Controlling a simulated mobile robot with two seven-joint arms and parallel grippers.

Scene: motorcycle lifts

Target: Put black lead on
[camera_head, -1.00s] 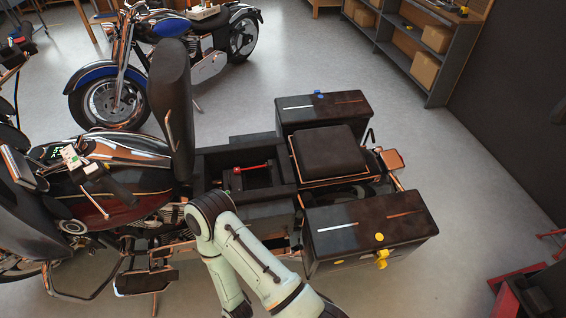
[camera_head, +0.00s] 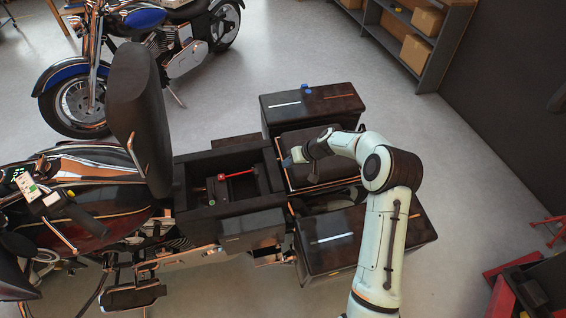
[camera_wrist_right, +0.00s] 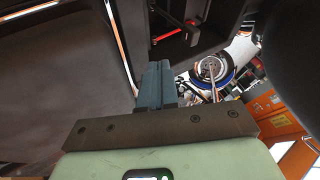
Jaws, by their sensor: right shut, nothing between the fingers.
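The motorcycle's seat is tipped up, and an open battery bay (camera_head: 187,190) lies behind it. A red lead (camera_head: 236,174) lies across the bay; it also shows in the wrist view (camera_wrist_right: 167,36). I cannot make out a black lead for certain against the dark bay. My right gripper (camera_head: 290,160) is over the left edge of the rear seat pad (camera_head: 310,143), right of the bay. In the wrist view its blue-grey fingers (camera_wrist_right: 156,82) are shut together with nothing between them. My left gripper is not in view.
A far black saddlebag (camera_head: 313,105) carries a small blue item (camera_head: 307,87). The near saddlebag (camera_head: 330,243) is partly behind my right arm. The raised seat (camera_head: 140,105) stands left of the bay. A blue motorcycle (camera_head: 140,20) and shelves (camera_head: 430,45) stand behind.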

